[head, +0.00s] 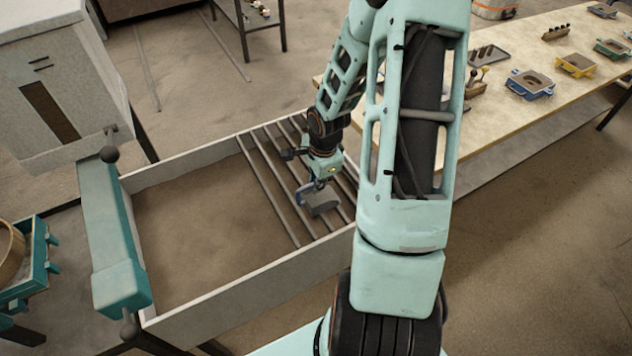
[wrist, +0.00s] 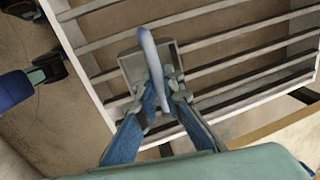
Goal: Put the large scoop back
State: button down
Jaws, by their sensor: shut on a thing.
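The large scoop (head: 319,201) is a grey, box-like scoop with a blue-grey handle. In the wrist view the scoop (wrist: 131,68) shows its pan above the bars, with the curved handle running down between the fingers. My gripper (wrist: 162,90) is shut on that handle. In the head view my gripper (head: 312,187) is over the barred right part of the sand box. The scoop is over or on the metal bars (head: 268,192); I cannot tell whether it touches them.
The sand box (head: 230,298) has pale raised walls and bare sand on its left. A wooden table (head: 525,85) at right bears moulds, including a blue one (head: 530,84) and a yellow one (head: 576,65). A grey cabinet (head: 60,80) stands back left.

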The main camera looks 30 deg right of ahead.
jog(key=shift+f, duration=0.2)
jog(key=c, duration=2.1)
grip_release()
jog(key=r, duration=0.3)
jog(key=s+r, duration=0.1)
jog(key=r, duration=0.3)
jog(key=s+r, duration=0.1)
jog(key=r, duration=0.2)
jog(key=shift+s+r+p, duration=0.25)
jog(key=shift+r+p, duration=0.05)
jog(key=shift+p, duration=0.05)
